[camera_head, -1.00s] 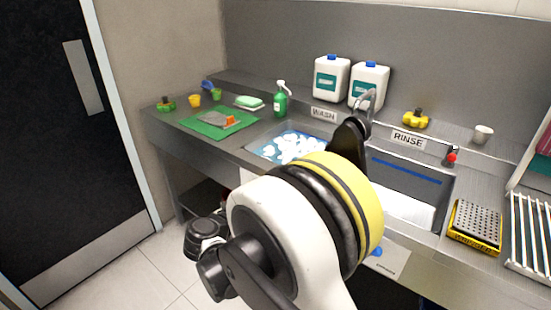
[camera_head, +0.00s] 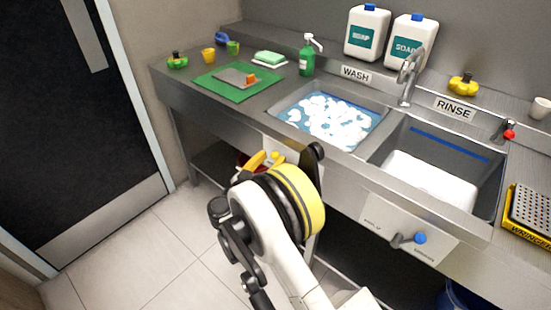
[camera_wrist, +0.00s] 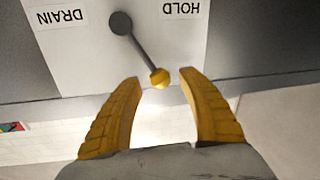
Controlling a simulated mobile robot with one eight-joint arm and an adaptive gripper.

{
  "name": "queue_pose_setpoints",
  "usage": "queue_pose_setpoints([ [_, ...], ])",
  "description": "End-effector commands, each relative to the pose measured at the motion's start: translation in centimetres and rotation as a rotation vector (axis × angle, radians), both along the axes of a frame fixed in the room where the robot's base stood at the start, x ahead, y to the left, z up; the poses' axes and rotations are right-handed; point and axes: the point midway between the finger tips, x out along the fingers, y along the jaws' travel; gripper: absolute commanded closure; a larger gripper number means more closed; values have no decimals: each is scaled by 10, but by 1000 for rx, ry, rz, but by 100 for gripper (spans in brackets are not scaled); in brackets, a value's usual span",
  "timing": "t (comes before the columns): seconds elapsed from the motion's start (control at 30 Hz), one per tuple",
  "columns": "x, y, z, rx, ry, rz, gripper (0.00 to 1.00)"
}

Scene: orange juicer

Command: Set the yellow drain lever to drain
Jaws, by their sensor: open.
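In the wrist view a white panel (camera_wrist: 85,55) has the words DRAIN and HOLD, upside down. The drain lever (camera_wrist: 141,50) is a dark rod from a round pivot to a yellow ball (camera_wrist: 160,78). It slants down and right in the picture, with the ball nearer the HOLD side. My gripper (camera_wrist: 161,75) has its yellow fingers apart, one on each side of the ball. I cannot tell whether they touch it. In the head view my gripper (camera_head: 258,162) is at the front of the wash sink, and my arm hides much of that panel.
The wash sink (camera_head: 375,98) holds foamy water. The rinse sink (camera_head: 478,185) is to its right, with a blue-knobbed lever (camera_head: 420,238) on its front panel. The counter's front edge (camera_head: 345,168) lies above my gripper. The tiled floor (camera_head: 150,255) at left is clear.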

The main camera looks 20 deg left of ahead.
Motion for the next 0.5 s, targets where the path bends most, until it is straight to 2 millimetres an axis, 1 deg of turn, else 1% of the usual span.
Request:
queue_pose_setpoints([
  [0.03,7,-2,-2,0,0,-2,52],
  [0.1,14,-4,-1,0,0,-1,52],
  [0.2,20,-5,0,0,0,-1,52],
  [0.47,22,-5,1,0,1,0,52],
  [0.5,22,-5,1,0,1,0,53],
])
